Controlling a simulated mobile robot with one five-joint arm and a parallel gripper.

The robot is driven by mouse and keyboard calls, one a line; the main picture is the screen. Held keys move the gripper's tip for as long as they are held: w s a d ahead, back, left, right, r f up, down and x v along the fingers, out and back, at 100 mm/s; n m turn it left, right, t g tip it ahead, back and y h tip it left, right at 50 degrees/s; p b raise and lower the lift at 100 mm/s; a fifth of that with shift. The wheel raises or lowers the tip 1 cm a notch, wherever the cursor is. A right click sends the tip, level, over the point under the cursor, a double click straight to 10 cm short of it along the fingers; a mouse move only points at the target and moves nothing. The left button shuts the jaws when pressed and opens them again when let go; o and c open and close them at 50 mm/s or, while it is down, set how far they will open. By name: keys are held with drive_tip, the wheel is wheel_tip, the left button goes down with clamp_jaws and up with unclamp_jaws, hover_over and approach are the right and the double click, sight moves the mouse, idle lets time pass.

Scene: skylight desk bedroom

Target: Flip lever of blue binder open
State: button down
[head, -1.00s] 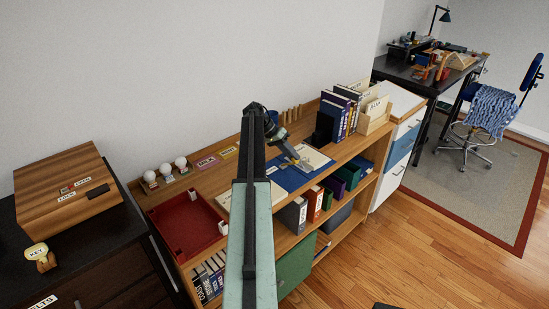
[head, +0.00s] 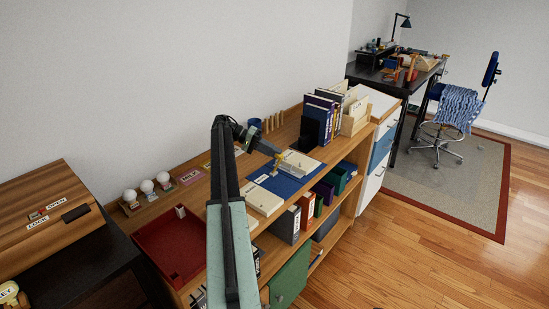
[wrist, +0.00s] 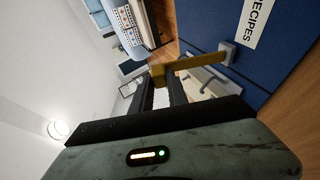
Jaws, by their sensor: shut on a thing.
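The blue binder (head: 272,188) lies open on top of the wooden shelf, with pale pages (head: 303,161) on its far right part. A yellow lever (wrist: 194,62) runs from a grey metal mount (wrist: 228,50) on the binder to my fingertips. My gripper (head: 276,158), also in the wrist view (wrist: 160,84), is shut on the lever's free end. The lever stands off the cover; its exact angle is hard to tell.
A cream binder or block (head: 262,198) lies just left of the blue binder. A red tray (head: 165,243), white bulbs (head: 147,187) and a blue cup (head: 254,123) share the shelf top. Upright books (head: 318,115) stand to the right. Wooden floor (head: 420,260) is open at right.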

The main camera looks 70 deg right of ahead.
drive_tip(key=shift+w, duration=0.35)
drive_tip(key=c, duration=1.3)
unclamp_jaws()
drive_tip(key=shift+a, duration=0.1)
